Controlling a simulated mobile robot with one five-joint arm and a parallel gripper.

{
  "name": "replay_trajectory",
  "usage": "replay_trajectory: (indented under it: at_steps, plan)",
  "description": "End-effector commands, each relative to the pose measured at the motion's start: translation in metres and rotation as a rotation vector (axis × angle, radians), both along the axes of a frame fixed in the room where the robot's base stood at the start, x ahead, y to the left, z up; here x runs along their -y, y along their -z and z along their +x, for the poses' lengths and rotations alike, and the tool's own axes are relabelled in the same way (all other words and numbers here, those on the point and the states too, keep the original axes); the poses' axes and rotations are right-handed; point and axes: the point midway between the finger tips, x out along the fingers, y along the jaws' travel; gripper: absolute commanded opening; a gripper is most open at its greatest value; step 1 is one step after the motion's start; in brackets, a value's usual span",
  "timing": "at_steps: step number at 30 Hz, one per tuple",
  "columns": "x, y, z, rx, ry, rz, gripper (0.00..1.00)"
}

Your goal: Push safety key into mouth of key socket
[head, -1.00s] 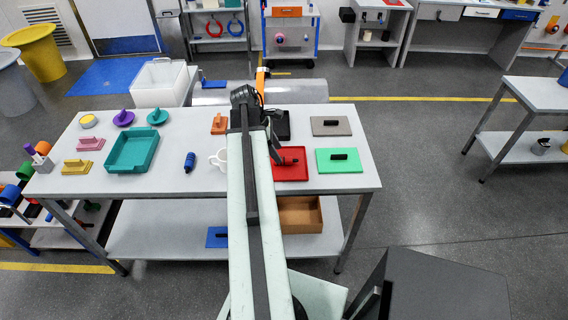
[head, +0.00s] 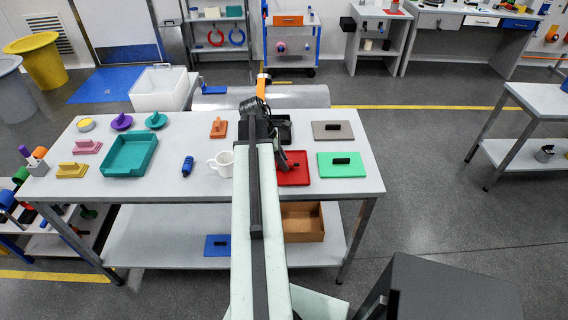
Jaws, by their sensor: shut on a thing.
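My gripper (head: 281,160) hangs from the end of my pale arm, low over the left side of a red plate or shallow tray (head: 300,180). It is shut, but its tips are small and dark here and what it holds cannot be made out. I cannot pick out the safety key with certainty; it may be the thing in the jaws. No key socket can be told for sure; my arm covers part of the middle of the table. A small black piece lies on the red plate, just right of my gripper.
On the grey table (head: 190,185) lie a green plate (head: 328,170), a grey plate (head: 320,134), a black tray (head: 286,138), an orange handled block (head: 217,130), a white mug (head: 222,166), a blue cylinder (head: 187,167) and a teal tray (head: 118,168). The front right table corner is bare.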

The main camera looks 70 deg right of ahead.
Motion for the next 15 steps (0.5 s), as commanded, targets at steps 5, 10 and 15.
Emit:
replay_trajectory:
  at_steps: [5, 10, 15]
  plan:
    - [0.000, -0.014, 0.000, 0.000, 0.000, 0.000, 0.00]
    - [0.000, -0.045, 0.000, 0.000, 0.001, 0.000, 0.00]
    - [0.000, -0.083, -0.001, 0.000, 0.001, 0.000, 0.00]
